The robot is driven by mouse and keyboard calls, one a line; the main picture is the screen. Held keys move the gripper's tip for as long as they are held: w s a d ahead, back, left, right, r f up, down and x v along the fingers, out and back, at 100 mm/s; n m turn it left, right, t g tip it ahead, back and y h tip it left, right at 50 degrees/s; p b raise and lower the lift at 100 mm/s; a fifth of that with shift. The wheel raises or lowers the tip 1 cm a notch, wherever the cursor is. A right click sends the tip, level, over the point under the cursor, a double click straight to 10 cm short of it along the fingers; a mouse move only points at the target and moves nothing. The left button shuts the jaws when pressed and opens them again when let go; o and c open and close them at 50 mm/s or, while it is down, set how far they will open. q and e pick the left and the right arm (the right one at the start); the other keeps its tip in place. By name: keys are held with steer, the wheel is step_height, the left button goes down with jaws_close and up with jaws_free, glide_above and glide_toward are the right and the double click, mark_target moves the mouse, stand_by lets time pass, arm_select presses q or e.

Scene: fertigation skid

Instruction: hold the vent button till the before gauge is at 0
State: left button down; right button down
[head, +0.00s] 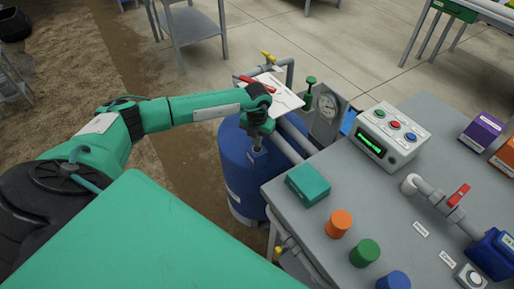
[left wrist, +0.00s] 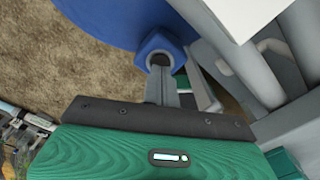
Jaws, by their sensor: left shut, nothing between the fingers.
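My left gripper (head: 257,145) is shut and empty, pointing down over the blue tank (head: 232,172). In the left wrist view its fingertips (left wrist: 161,70) are at the opening of a blue fitting (left wrist: 152,46) on the tank; I cannot tell whether they touch it. No button is clearly visible there, and I cannot tell which part is the vent button. A round white-faced gauge (head: 327,104) stands to the right of the tank. Its needle is too small to read, and I cannot tell whether it is the before gauge. My right gripper is not in view.
A control box (head: 393,135) with green, red and blue buttons and a lit green display stands on the grey table (head: 325,222). A teal box (head: 308,184) and several coloured caps lie nearer.

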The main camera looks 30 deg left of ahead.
arm_select(q)
steer(key=shift+f+b, duration=0.65)
steer(key=shift+f, duration=0.3)
steer(key=shift+d, duration=0.1)
steer(key=shift+r, duration=0.1)
stand_by(3.5)
steer(key=shift+r+p, duration=0.7)
steer(key=shift+r, duration=0.1)
step_height(320, 180, up, 2)
steer(key=shift+r+p, duration=0.1)
steer(key=shift+p, duration=0.55)
steer(key=shift+r+p, duration=1.1)
steer(key=shift+r, duration=0.6)
steer(key=shift+f, duration=0.15)
